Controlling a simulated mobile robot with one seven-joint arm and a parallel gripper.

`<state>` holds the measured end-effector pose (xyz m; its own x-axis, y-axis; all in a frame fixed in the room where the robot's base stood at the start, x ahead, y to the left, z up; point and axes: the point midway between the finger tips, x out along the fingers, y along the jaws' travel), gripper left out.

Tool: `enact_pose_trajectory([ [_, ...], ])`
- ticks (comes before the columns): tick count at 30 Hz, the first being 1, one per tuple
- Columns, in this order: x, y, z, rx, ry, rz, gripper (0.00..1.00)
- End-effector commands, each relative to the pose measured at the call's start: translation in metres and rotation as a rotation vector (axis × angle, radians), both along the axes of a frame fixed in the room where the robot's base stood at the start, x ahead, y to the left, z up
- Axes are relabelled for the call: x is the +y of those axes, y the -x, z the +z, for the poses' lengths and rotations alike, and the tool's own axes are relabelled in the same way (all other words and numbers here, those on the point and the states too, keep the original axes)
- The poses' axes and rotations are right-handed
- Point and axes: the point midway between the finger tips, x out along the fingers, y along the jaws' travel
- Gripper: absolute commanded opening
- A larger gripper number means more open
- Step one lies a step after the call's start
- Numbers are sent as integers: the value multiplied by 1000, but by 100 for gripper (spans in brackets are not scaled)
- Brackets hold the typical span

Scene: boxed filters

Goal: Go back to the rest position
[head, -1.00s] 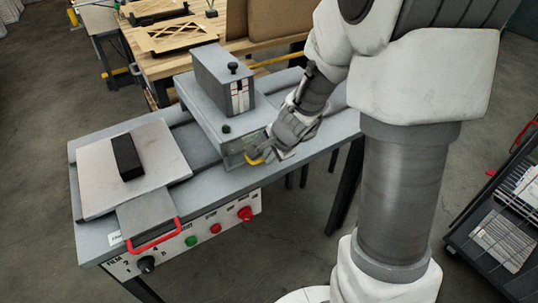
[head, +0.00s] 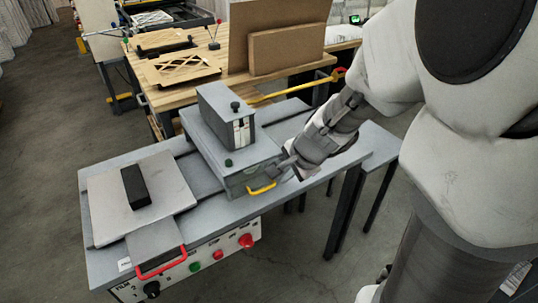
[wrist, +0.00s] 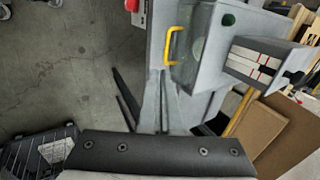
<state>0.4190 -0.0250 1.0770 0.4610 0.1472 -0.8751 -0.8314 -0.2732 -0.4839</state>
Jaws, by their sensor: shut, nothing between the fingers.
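My gripper (head: 287,164) is at the right of the bench machine in the head view, at the end of my bent arm. It is shut and empty. It appears just right of the yellow handle (head: 261,188) on the grey box unit (head: 240,172); a small gap seems to lie between them. In the wrist view the yellow handle (wrist: 172,45) shows at the top, clear of the dark hand edge at the bottom.
The grey bench (head: 335,160) carries a pale plate (head: 165,190) with a black block and a red handle (head: 162,262). Buttons line its front panel. Behind is a wooden table (head: 185,95) with brown boards (head: 290,50). The floor at left is free.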

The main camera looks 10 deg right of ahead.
Motion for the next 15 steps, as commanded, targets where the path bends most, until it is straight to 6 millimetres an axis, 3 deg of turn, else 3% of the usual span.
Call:
enact_pose_trajectory([
  [8,7,8,16,-19,22,73,0],
  [11,19,20,37,-49,67,199,0],
  [15,35,50,70,-94,175,434,0],
])
